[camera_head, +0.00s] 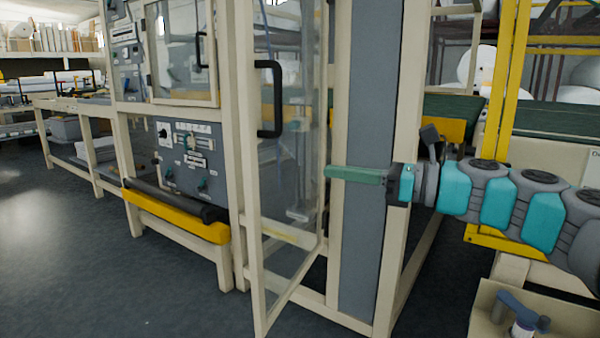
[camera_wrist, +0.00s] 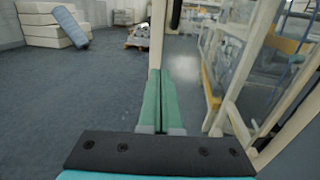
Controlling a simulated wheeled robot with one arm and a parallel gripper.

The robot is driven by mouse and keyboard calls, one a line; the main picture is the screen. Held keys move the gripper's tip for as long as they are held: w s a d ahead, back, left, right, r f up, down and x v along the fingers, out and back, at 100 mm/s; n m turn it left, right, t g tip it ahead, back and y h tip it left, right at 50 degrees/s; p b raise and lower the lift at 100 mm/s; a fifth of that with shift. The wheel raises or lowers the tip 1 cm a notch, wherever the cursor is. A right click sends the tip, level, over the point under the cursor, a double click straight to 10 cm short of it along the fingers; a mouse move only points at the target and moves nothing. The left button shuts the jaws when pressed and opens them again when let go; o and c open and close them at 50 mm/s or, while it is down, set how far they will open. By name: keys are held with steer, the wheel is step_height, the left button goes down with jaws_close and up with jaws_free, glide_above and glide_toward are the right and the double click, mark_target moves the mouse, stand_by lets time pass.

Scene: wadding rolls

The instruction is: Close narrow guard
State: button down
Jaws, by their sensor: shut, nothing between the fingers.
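The narrow guard (camera_head: 256,200) is a tall cream-framed clear panel with a black handle (camera_head: 270,98). It stands open, its handle-side edge swung out from the machine towards the head camera. My gripper (camera_head: 328,172) has green fingers closed together and empty. It points left, with its tips close to the guard's right side in the head view. In the wrist view the fingers (camera_wrist: 166,76) lie together, and the guard's cream upright (camera_wrist: 157,40) rises just beyond the tips. I cannot tell whether they touch.
A cream post and grey panel (camera_head: 365,150) stand right behind my fingers in the head view. A yellow bar (camera_head: 178,215) crosses the machine's lower front. In the wrist view, open floor (camera_wrist: 85,85) lies left, with stacked white blocks (camera_wrist: 55,25) beyond.

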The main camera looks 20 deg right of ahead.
mark_target(256, 162)
steer(key=x, duration=1.3)
steer(key=shift+w+a, duration=0.1)
steer(key=shift+a, duration=0.2)
